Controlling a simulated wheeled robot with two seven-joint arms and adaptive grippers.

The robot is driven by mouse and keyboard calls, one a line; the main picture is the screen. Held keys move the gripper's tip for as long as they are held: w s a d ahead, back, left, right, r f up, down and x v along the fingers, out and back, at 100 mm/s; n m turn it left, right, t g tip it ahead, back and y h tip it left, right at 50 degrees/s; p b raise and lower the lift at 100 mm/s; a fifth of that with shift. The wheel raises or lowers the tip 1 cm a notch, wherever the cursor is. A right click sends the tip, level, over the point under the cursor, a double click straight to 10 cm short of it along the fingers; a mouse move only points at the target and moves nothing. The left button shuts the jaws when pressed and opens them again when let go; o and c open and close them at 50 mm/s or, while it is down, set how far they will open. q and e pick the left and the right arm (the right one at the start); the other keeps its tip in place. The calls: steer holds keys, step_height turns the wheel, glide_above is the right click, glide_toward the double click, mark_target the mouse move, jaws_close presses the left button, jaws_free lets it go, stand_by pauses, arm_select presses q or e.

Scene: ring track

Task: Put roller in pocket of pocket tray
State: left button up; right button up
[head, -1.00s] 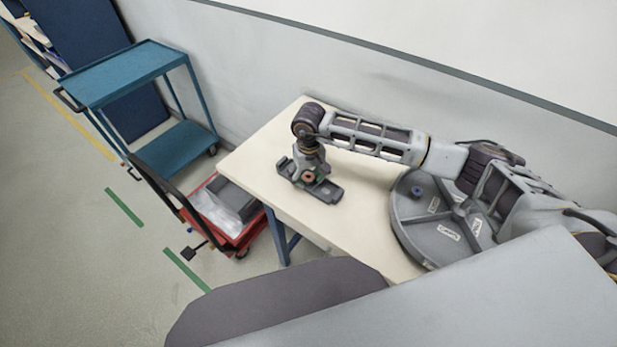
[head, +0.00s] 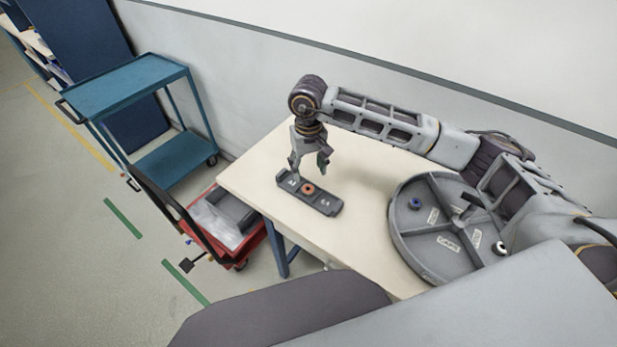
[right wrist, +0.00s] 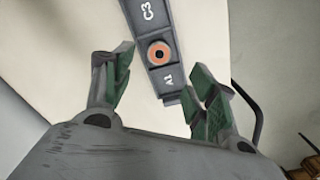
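An orange roller (head: 308,188) with a dark centre sits in the middle pocket of the dark grey pocket tray (head: 326,205). My right gripper (head: 309,164) is above the tray, pointing down. Its green-padded fingers are spread apart and empty, also in the right wrist view (right wrist: 160,75). The end pockets of the tray hold no roller that I can see. My left gripper is not in view.
A round grey divided tray (head: 428,262) at the table's right holds a blue roller (head: 415,203) and a white roller (head: 499,248). The pale table (head: 256,164) is otherwise clear. A red cart (head: 253,243) and a blue trolley (head: 128,84) stand left. A wall runs behind.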

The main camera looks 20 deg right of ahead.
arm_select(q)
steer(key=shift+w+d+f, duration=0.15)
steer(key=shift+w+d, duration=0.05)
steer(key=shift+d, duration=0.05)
arm_select(e)
steer(key=shift+r, duration=1.35)
